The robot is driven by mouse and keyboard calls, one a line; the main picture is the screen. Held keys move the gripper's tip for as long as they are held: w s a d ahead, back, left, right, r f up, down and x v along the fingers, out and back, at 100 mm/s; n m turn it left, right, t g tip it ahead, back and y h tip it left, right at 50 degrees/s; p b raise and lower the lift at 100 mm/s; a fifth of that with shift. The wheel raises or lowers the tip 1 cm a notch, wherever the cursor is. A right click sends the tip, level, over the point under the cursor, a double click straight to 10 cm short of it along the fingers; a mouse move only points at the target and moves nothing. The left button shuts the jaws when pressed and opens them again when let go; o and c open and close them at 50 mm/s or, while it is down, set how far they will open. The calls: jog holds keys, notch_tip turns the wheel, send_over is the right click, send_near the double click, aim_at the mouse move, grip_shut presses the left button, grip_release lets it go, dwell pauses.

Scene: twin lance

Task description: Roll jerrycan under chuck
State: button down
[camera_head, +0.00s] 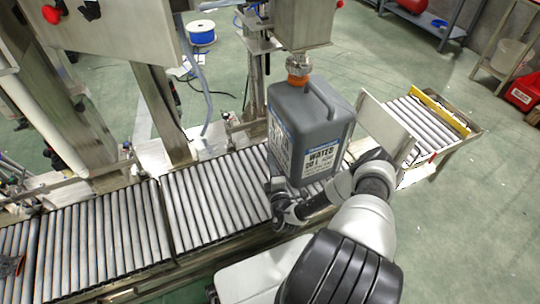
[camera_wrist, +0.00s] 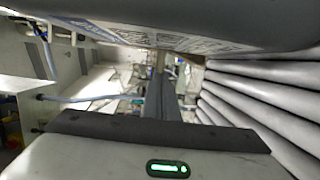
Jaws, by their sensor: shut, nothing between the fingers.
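The grey jerrycan (camera_head: 312,130) stands upright on the roller conveyor (camera_head: 205,205), with a WATER label on its front and an orange cap (camera_head: 297,80) on top. The metal chuck (camera_head: 298,62) hangs directly above the cap; I cannot tell whether they touch. My gripper (camera_head: 277,190) is shut and empty, low beside the jerrycan's lower left edge, just above the rollers. In the wrist view the jerrycan's grey side (camera_wrist: 230,25) fills the top, close over my shut fingers (camera_wrist: 163,85). Contact between fingers and jerrycan is unclear.
An upright metal plate (camera_head: 387,130) stands just right of the jerrycan, before another roller section (camera_head: 425,120). A machine frame with posts (camera_head: 165,110) stands behind the conveyor.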

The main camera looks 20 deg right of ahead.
jog(key=p+v, duration=0.1)
jog(key=v, duration=0.5)
dwell(0.3)
dwell(0.6)
